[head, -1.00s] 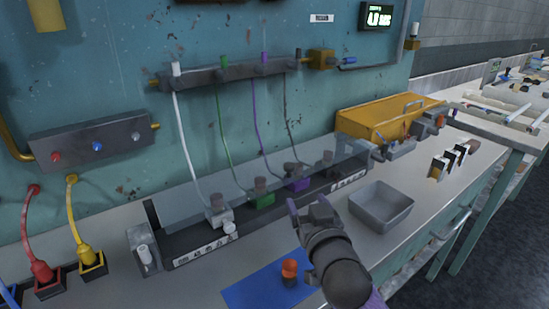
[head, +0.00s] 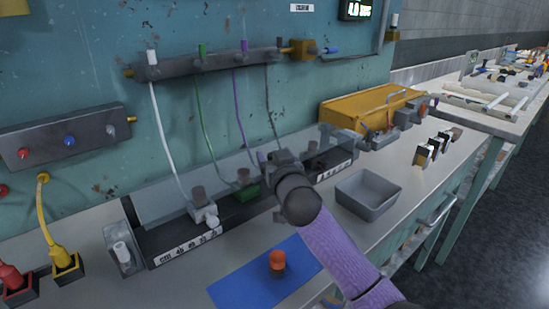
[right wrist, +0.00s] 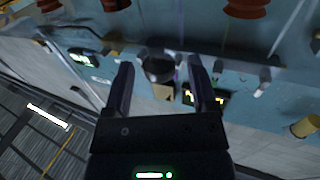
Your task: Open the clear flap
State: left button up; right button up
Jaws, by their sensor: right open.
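The clear flap (head: 158,190) is a see-through panel along the black tube rack (head: 177,245) against the teal wall, in the head view. Its edges are faint, and my right arm hides its middle, so I cannot tell its exact tilt. My right gripper (head: 273,158) is over the middle of the rack, in front of the flap; I cannot tell whether it touches it. In the right wrist view the two fingers of my right gripper (right wrist: 161,68) stand apart, with a dark round piece (right wrist: 158,70) seen beyond them. My left gripper is not in view.
A grey tray (head: 368,192) stands right of the arm. A blue mat (head: 235,287) with an orange-topped piece (head: 277,262) lies in front. White, green, purple and dark tubes hang from a wall manifold (head: 215,63). A yellow case (head: 350,112) stands at the back right.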

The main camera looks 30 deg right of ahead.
grip_shut()
dwell(1.3)
